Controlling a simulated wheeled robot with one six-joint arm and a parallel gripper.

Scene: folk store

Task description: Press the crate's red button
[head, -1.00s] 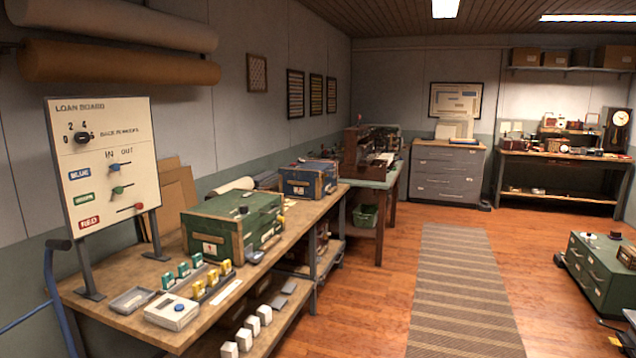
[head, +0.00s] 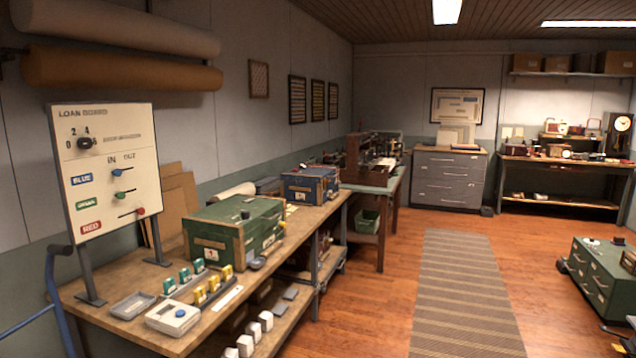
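A green crate (head: 217,243) with wooden corner trim stands closed on the workbench, left of the picture's middle. A small dark round knob (head: 245,214) sits on its lid, and a small yellowish piece (head: 283,223) shows at its right end. I cannot clearly make out a red button on it. A smaller blue crate (head: 300,187) stands farther back on the same bench. My gripper is not in view.
A striped rug (head: 465,290) lies on open floor to the right.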

